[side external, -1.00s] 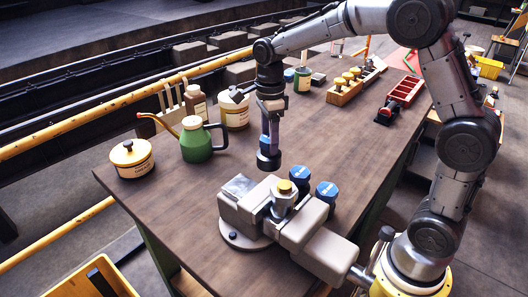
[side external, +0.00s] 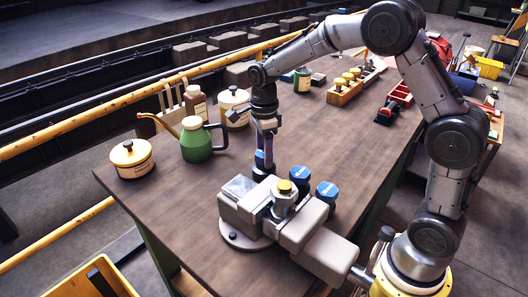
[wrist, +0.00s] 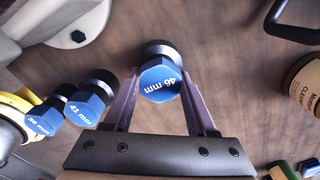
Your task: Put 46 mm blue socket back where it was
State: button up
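The 46 mm blue socket (wrist: 160,82), a blue hexagonal cap on a black round base, is between my gripper's fingertips in the wrist view. My gripper (wrist: 160,90) is shut on it, with a finger against each side. In the side view my gripper (side external: 265,152) points down at the table behind the vise, and the socket (side external: 262,160) is upright and low.
The grey vise (side external: 252,212) with a yellow-topped nut stands at the front. The green oil can (side external: 196,142), a cream pot (side external: 132,158) and bottles (side external: 195,103) are to the left. The tabletop (side external: 330,130) behind the sockets is clear.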

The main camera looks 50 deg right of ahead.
jog(key=o, duration=0.5)
jog(key=shift+c, duration=0.2)
notch_tip(320, 180, up, 12)
jog(key=s+r+n+t, duration=0.1)
jog(key=s+r+n, duration=0.3)
jog(key=s+n, duration=0.15)
jog(key=s+a+f+n+t, duration=0.1)
jog(key=s+n+t, duration=0.1)
jog(key=s+n, duration=0.7)
jog(key=s+a+f+n+t, duration=0.1)
jog(key=s+f+n+t, duration=0.1)
jog(key=s+n, duration=0.7)
jog(key=s, duration=0.2)
jog(key=shift+s+f+t, duration=0.15)
jog(key=shift+s+t, duration=0.15)
jog(key=shift+s, duration=0.1)
jog(key=shift+n, duration=0.25)
